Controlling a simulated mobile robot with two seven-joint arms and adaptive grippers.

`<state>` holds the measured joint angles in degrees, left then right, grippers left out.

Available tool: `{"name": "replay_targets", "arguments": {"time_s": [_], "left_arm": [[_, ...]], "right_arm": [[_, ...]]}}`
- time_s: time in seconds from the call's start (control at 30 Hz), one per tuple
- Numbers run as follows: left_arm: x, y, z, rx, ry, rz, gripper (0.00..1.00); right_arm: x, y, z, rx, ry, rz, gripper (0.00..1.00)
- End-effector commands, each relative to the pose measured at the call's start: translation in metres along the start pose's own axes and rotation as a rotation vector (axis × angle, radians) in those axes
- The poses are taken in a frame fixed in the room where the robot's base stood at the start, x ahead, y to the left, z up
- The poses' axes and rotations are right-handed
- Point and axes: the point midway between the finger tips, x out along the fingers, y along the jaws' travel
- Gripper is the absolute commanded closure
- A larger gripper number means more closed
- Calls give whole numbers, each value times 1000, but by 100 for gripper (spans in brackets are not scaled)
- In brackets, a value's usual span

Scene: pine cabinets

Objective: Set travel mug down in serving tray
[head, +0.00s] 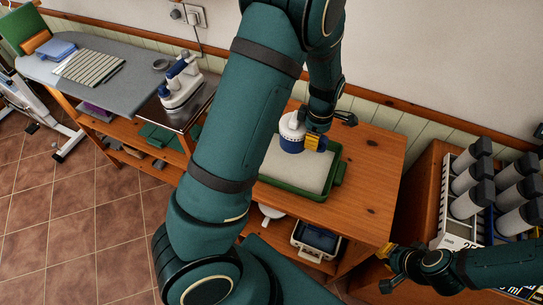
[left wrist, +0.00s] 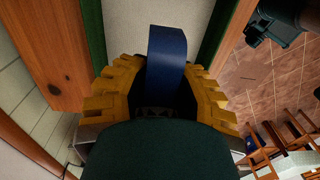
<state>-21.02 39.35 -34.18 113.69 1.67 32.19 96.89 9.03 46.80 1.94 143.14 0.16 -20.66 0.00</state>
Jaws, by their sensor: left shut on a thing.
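The travel mug (head: 291,133), white above with a blue lower part, is upright at the back part of the serving tray. The tray has a green rim (head: 292,190) and a pale floor, and lies on a wooden table. My left gripper (head: 312,143) is shut on the mug from its right side. In the left wrist view a blue part of the mug (left wrist: 167,55) sits between the yellow fingers. I cannot tell whether the mug's base touches the tray. My left arm hides the tray's left part. My right gripper (head: 388,266) is at the lower right, away from the tray.
The wooden table (head: 370,165) is bare right of the tray. A rack of grey-capped bottles (head: 468,200) stands at the right. A white-blue appliance (head: 181,83) and an ironing board (head: 125,90) are at the left. The wall runs close behind the table.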

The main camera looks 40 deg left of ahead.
Motion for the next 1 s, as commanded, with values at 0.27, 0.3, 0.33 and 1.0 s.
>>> {"name": "replay_targets", "arguments": {"time_s": [0.27, 0.3, 0.33, 1.0], "left_arm": [[16, 1, 3, 13, 3, -5, 100], [24, 2, 2, 13, 3, -5, 100], [30, 2, 2, 13, 4, -6, 100], [100, 5, 3, 13, 2, -1, 100]], "right_arm": [[2, 1, 0, 1, 0, 1, 100], [2, 1, 0, 1, 0, 1, 100], [3, 2, 0, 1, 0, 1, 100], [6, 2, 1, 1, 0, 1, 100]]}}
